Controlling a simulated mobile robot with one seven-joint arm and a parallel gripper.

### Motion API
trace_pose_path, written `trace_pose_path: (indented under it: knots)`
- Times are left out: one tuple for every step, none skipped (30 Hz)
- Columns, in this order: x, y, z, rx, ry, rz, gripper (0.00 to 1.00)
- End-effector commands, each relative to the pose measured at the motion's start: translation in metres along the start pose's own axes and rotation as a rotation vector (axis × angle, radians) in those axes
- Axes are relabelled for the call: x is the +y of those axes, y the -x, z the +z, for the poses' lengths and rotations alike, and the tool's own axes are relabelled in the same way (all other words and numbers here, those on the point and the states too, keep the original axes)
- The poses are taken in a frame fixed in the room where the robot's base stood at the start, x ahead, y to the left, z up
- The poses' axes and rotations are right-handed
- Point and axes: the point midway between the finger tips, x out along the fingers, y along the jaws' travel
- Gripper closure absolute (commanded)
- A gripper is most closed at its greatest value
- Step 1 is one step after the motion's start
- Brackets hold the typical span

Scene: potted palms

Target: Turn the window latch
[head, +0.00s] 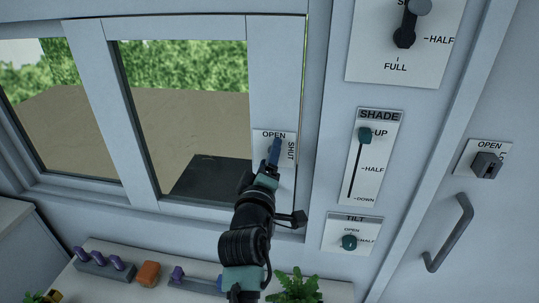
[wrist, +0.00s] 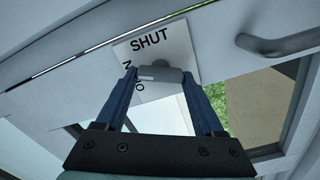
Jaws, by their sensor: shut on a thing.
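The window latch is a small grey handle (wrist: 160,74) on a white plate (wrist: 128,50) marked OPEN and SHUT. In the head view this plate (head: 290,153) is fixed to the right upright of the window frame, with OPEN along its top and SHUT down its right side. My gripper (head: 273,150) reaches up to the plate from below, its blue fingers covering most of the latch there. In the wrist view my gripper (wrist: 161,82) has one finger on each side of the latch and is shut on it. I cannot tell exactly which mark the latch points to.
Right of the window are a SHADE slider (head: 365,135) at UP, a TILT knob (head: 349,242), another lever (head: 405,38), and a door handle (head: 450,233) below an OPEN switch (head: 487,165). A palm (head: 295,288) and an orange block (head: 148,273) stand on the counter below.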

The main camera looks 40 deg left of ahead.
Motion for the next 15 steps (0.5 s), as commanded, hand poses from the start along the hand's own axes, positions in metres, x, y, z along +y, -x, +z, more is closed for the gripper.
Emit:
trace_pose_path:
  knots:
    - [0.0012,0.0,0.0004,-0.002,0.045,-0.001,0.86]
    - [0.001,0.0,0.0003,-0.002,0.072,-0.001,0.86]
    - [0.0007,0.0,0.0004,-0.002,0.106,-0.001,0.86]
    - [0.0006,0.0,0.0007,-0.003,0.132,-0.002,0.86]
    - [0.0004,0.0,0.0006,-0.003,0.157,-0.002,0.86]
    - [0.0,0.0,0.0004,-0.002,0.189,-0.002,0.86]
    - [-0.0001,0.0,0.0006,-0.003,0.212,-0.002,0.86]
    - [0.0,0.0,0.0008,-0.003,0.233,-0.002,0.86]
    - [-0.0001,0.0,0.0007,-0.002,0.261,-0.002,0.86]
    - [-0.0004,0.0,0.0004,-0.002,0.281,-0.002,0.86]
    - [-0.0005,0.0001,0.0002,-0.001,0.3,-0.001,0.86]
    - [-0.0005,0.0001,0.0003,-0.001,0.323,-0.001,0.86]
    - [-0.0005,0.0,0.0005,-0.001,0.339,-0.001,0.86]
    - [-0.0007,0.0,0.0006,-0.002,0.354,-0.001,0.86]
    - [-0.0009,0.0,0.0007,-0.001,0.371,-0.001,0.86]
